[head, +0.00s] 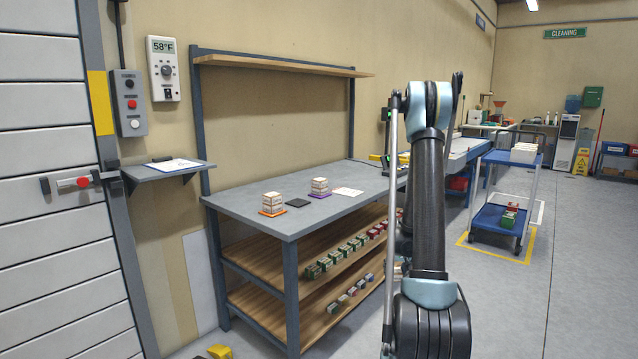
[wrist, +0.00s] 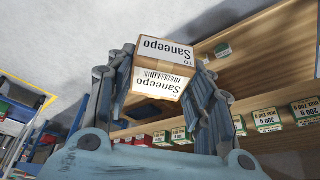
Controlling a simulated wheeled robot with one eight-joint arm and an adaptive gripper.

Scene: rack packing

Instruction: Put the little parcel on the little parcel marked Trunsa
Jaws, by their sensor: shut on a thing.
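In the wrist view my gripper (wrist: 165,66) is shut on a small brown cardboard parcel (wrist: 162,74) with white labels reading "Saneepo" and a barcode, upside down in the picture. In the head view my arm hides the gripper and this parcel. Small pale parcels stand in two stacks on the grey workbench (head: 235,203): the left stack (head: 272,201) on an orange mat (head: 273,212), the right stack (head: 320,186) on a purple mat (head: 313,195). Their writing is too small to read, so I cannot tell which parcel is marked Trunsa.
A bare dark mat (head: 295,202) lies between the stacks, and a white sheet (head: 348,192) lies to their right. Wooden shelves (head: 262,259) below hold rows of small labelled boxes. An upper shelf (head: 280,65) overhangs the bench. A blue cart (head: 497,215) stands at the right.

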